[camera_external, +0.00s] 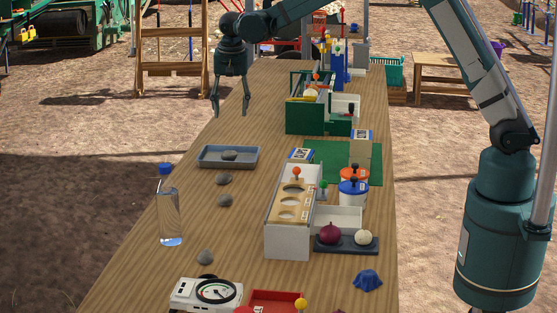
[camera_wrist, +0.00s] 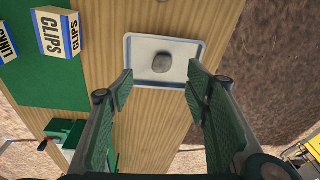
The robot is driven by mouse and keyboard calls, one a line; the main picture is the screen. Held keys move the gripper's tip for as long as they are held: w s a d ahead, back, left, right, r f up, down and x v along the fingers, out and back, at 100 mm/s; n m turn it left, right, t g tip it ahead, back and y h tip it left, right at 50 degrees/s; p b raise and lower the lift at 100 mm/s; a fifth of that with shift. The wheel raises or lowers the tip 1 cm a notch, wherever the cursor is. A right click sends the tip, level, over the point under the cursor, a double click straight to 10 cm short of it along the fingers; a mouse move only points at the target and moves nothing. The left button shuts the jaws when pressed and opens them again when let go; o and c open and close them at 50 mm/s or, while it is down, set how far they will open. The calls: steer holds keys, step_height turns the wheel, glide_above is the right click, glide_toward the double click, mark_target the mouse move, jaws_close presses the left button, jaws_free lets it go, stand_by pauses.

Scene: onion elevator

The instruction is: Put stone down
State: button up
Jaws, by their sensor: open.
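A grey stone (camera_external: 229,155) lies in a shallow blue-grey tray (camera_external: 206,162) on the left side of the table. In the wrist view the stone (camera_wrist: 162,62) sits near the middle of the tray (camera_wrist: 137,46), seen between and beyond my fingers. My gripper (camera_external: 230,110) is open and empty, above the table's left edge and clear of the tray. In the wrist view its two fingers (camera_wrist: 162,90) are spread wide. More grey stones lie on the bare wood in front of the tray: one (camera_external: 223,179), another (camera_external: 225,201) and a third (camera_external: 205,257).
A water bottle (camera_external: 170,212) stands at the left edge. A white box with round holes (camera_external: 288,240), a green mat (camera_external: 365,168) and a dark green box (camera_external: 304,117) fill the right side.

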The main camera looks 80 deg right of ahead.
steer(key=s+a+r+n+t, duration=0.3)
steer(key=s+a+r+n, duration=0.5)
steer(key=s+a+r, duration=1.15)
steer(key=s+a+f+n+t, duration=0.1)
steer(key=s+a+f+n, duration=0.1)
steer(key=s+a, duration=0.3)
steer(key=s+a+f+n+t+y, duration=0.1)
steer(key=s+a, duration=0.4)
steer(key=s, duration=0.8)
steer(key=s+a+f+n+t, duration=0.1)
steer(key=s+a+f+n, duration=0.2)
steer(key=s, duration=0.6)
steer(key=a+n, duration=0.2)
steer(key=shift+a+f+n+y, duration=0.15)
steer(key=shift+n+y, duration=0.15)
steer(key=shift+y, duration=0.1)
steer(key=shift+s, duration=0.1)
